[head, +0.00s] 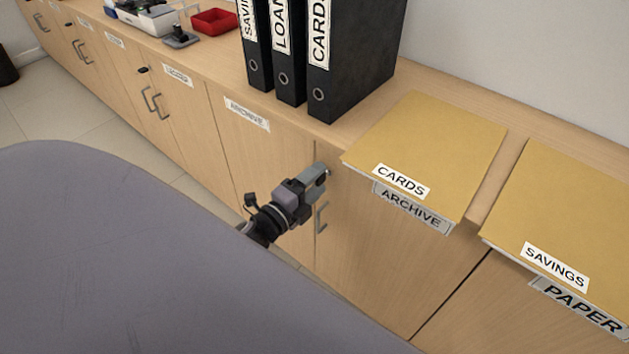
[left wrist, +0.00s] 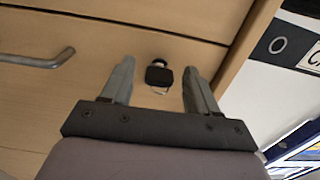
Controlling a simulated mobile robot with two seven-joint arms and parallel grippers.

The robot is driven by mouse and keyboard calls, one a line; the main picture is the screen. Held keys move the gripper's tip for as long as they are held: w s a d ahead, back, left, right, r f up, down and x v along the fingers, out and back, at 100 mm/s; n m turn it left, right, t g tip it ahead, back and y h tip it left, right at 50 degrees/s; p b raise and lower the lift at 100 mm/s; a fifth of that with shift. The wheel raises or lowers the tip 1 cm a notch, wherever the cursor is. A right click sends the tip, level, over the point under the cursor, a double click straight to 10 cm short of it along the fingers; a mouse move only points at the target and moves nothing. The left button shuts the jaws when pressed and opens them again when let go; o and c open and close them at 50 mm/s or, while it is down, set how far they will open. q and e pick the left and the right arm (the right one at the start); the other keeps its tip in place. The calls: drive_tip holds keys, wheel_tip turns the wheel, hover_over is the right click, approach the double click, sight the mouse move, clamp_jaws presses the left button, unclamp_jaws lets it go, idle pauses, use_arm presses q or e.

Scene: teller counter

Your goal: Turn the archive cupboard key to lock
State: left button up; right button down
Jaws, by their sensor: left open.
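The archive cupboard (head: 270,165) has light wood doors and ARCHIVE labels. My left gripper (head: 322,170) is at the top of its doors, near the seam, above a metal handle. In the left wrist view the left gripper (left wrist: 160,82) is open. The black-headed key (left wrist: 159,76) shows between its two fingers, with a gap on each side, in front of a dark round lock (left wrist: 157,59) on the door. My right gripper is in neither view.
A yellow CARDS folder (head: 430,145) overhangs the counter edge just right of the gripper. A SAVINGS folder (head: 570,220) lies further right. Black binders (head: 345,60) stand behind on the counter. A door handle (left wrist: 40,61) shows at left in the left wrist view.

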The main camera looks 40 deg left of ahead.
use_arm(q)
drive_tip(key=s, duration=0.7)
drive_tip(key=shift+a, duration=0.25)
idle(0.3)
drive_tip(key=s+d+f+n+g, duration=0.65)
drive_tip(key=s+d+n, duration=0.4)
drive_tip(key=n, duration=0.55)
wheel_tip(320, 180, up, 13)
drive_tip(key=g+p, duration=0.1)
drive_tip(key=p, duration=1.5)
drive_tip(key=shift+s+h, duration=0.3)
drive_tip(key=shift+a+f, duration=0.1)
drive_tip(key=shift+f, duration=0.05)
